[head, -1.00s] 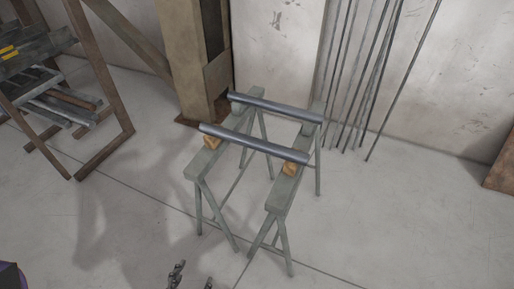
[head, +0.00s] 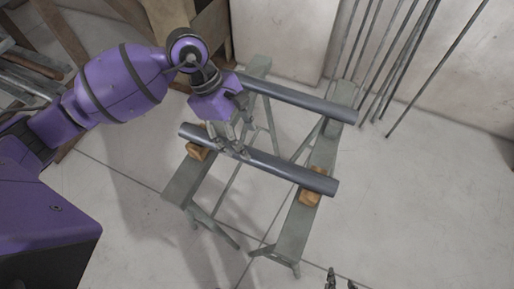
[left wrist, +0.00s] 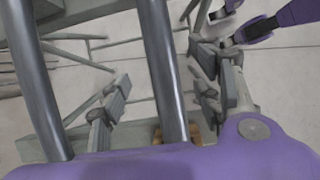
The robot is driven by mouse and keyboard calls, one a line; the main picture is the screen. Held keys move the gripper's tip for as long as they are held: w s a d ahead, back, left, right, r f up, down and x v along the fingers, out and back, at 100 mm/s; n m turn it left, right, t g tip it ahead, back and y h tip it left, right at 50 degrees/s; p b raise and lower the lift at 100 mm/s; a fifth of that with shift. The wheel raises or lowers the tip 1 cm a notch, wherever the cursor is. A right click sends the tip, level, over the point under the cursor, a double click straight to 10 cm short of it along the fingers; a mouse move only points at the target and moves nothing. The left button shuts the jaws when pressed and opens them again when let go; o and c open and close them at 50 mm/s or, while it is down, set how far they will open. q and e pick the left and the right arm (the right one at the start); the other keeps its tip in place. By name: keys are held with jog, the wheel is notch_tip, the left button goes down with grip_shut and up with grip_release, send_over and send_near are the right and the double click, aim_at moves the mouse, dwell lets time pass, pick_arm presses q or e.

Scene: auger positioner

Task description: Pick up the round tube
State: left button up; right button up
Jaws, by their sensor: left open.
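A grey round tube (head: 275,167) lies across two sawhorses, resting on wooden blocks. A second, similar tube (head: 300,102) lies parallel behind it. My left gripper (head: 233,149) is over the nearer tube, toward its left end. In the left wrist view the nearer tube (left wrist: 163,65) passes between the two spread fingers of that gripper (left wrist: 163,105), with a gap visible to the left finger. Whether a finger touches it cannot be told. The farther tube (left wrist: 36,80) is outside the fingers. My right gripper (head: 341,281) shows only two separated fingertips at the bottom edge, away from the tubes.
The right sawhorse (head: 296,222) and left sawhorse (head: 182,184) stand on open concrete floor. Wooden blocks (head: 309,197) sit under the nearer tube. Thin rods (head: 400,65) lean on the wall behind. The floor at the right is clear.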

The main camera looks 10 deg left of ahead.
aim_at(251, 152)
pick_arm(q)
jog(key=shift+a+f, duration=0.1)
jog(key=shift+f, duration=0.15)
jog(key=p+x, duration=0.1)
jog(key=x, duration=0.5)
jog(key=shift+s+d, duration=0.15)
jog(key=shift+d, duration=0.1)
jog(key=shift+d+f, duration=0.1)
jog(key=shift+f, duration=0.3)
jog(key=shift+c, duration=0.2)
grip_shut()
jog(key=shift+r, duration=0.1)
